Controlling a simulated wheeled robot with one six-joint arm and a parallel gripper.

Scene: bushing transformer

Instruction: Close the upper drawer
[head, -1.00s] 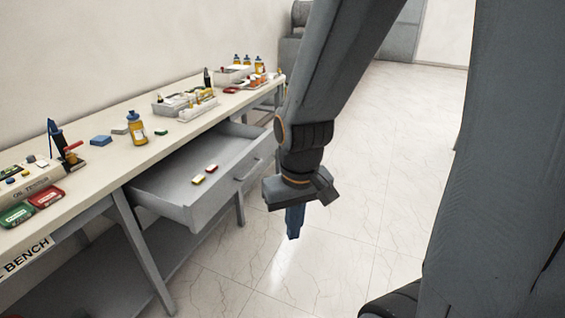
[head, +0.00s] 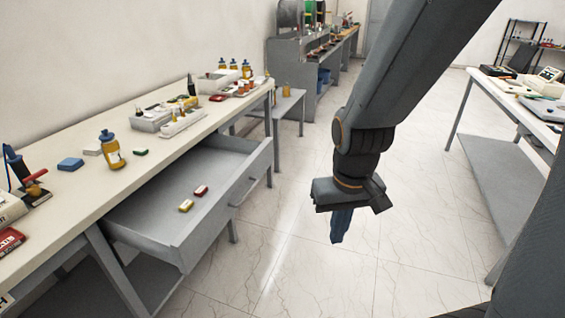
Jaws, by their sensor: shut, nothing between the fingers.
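The upper drawer (head: 150,230) is a grey box pulled out from under the long bench on the left, open toward the aisle. A bar handle (head: 247,187) is on its front panel. A yellow block (head: 186,206) and a red block (head: 201,191) lie on the drawer floor. My gripper (head: 340,226) hangs pointing down over the floor, to the right of the drawer front and apart from it. Its blue fingers are together and hold nothing.
The bench top (head: 75,200) carries a yellow bottle (head: 111,152), trays and several small items. A second workbench (head: 465,100) stands at the right. A small low table (head: 290,102) and another bench are at the back. The tiled floor between the benches is clear.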

